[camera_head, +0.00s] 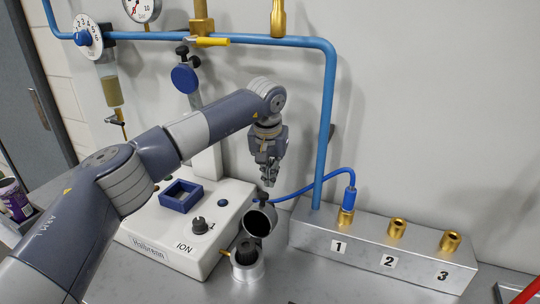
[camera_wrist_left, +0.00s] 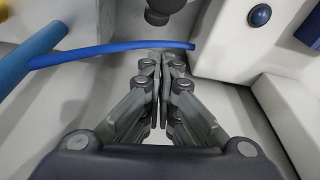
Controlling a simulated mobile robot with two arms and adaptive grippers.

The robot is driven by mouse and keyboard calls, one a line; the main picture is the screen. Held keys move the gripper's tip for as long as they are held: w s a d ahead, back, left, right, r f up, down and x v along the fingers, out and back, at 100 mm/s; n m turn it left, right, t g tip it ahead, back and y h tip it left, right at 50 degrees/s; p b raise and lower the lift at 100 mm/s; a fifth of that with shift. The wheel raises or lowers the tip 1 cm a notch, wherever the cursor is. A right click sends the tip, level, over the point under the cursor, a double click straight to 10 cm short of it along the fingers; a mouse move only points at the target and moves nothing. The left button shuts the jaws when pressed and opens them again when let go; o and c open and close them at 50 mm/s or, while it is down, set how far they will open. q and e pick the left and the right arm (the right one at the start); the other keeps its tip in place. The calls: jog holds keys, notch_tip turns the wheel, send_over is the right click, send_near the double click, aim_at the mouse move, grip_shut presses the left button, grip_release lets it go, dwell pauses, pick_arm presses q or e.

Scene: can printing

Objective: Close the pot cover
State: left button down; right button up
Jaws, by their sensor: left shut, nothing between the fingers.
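A small silver pot (camera_head: 247,268) stands on the bench in front of the white machine, with a black part in its opening. Its round cover (camera_head: 261,220) is open, tilted up at the rear of the pot. A dark knob (camera_head: 263,197) shows at the cover's upper edge. My left gripper (camera_head: 268,181) points down just above and behind the raised cover, apart from it as far as I can tell. Its fingers (camera_wrist_left: 164,62) are together and empty in the left wrist view. A dark knob-like part (camera_wrist_left: 158,12) is ahead of them there. My right gripper is not in view.
A white machine (camera_head: 150,244) marked ION, with a blue square frame (camera_head: 180,195), stands left of the pot. A metal block (camera_head: 365,259) with numbered brass fittings stands to the right.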

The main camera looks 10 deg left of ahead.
aim_at(264, 210)
pick_arm(q)
jog(key=s, duration=0.1)
jog(key=s+r, duration=0.1)
jog(key=s, duration=0.1)
jog(key=shift+s+p, duration=0.1)
jog(key=shift+p, duration=0.25)
jog(key=shift+s, duration=0.35)
